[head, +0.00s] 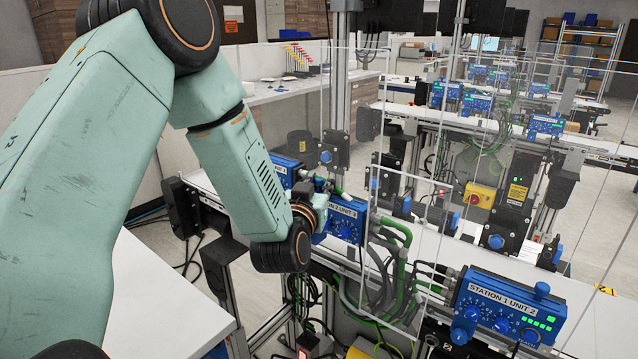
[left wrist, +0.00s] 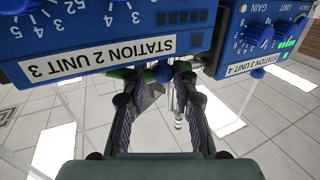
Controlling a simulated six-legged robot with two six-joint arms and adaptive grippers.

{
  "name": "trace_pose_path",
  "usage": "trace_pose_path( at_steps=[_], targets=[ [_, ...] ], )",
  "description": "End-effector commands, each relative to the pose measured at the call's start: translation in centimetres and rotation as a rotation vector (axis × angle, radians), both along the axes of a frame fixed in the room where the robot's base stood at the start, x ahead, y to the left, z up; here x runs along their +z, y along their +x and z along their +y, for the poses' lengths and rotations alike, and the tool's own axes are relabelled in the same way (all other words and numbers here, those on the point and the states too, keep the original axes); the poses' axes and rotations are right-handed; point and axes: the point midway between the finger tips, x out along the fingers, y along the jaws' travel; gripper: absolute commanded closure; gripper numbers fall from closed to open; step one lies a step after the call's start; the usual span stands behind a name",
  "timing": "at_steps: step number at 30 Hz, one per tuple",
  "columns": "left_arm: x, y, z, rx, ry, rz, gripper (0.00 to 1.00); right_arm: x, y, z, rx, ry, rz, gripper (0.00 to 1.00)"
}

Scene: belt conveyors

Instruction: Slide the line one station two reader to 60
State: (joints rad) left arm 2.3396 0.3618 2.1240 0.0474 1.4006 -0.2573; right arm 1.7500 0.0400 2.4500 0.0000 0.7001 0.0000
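My left gripper (head: 316,198) is at the middle of the head view, in front of blue control units. In the left wrist view its two fingers (left wrist: 160,76) are apart, at the lower edge of a blue unit labelled STATION 2 UNIT 3 (left wrist: 98,62). A blue unit (head: 345,226) stands beside the gripper in the head view, partly hidden. A black device with a blue knob (head: 325,157) is behind the gripper. No reader scale is legible. My right gripper is not seen.
Another blue unit (left wrist: 262,45) is close right of the fingers. STATION 1 UNIT 2 (head: 508,308) is at front right. Clear panels, green hoses (head: 398,268) and metal posts crowd the space. A white belt (head: 440,248) runs behind. A white table (head: 165,300) is at left.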

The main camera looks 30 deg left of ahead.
Motion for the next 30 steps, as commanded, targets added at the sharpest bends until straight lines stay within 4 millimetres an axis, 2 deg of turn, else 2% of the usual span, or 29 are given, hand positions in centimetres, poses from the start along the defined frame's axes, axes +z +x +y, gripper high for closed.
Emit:
trace_pose_path(
  at_steps=[1, 9, 24, 30],
  targets=[
    [0.0, 0.0, 0.0, 0.0, 0.0, 0.0, 0.79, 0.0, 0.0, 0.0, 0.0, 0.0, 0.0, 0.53],
    [0.0, 0.0, 0.0, 0.001, -0.001, 0.0, 1.0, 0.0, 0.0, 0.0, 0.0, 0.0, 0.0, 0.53],
    [-0.1, -0.1, 0.0, 0.0, 0.0, 0.001, 1.0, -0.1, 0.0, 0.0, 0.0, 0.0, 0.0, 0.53],
    [-1.5, 0.0, 0.0, 0.0, -0.001, 0.002, 1.0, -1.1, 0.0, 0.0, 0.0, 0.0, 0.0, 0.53]
  ],
)
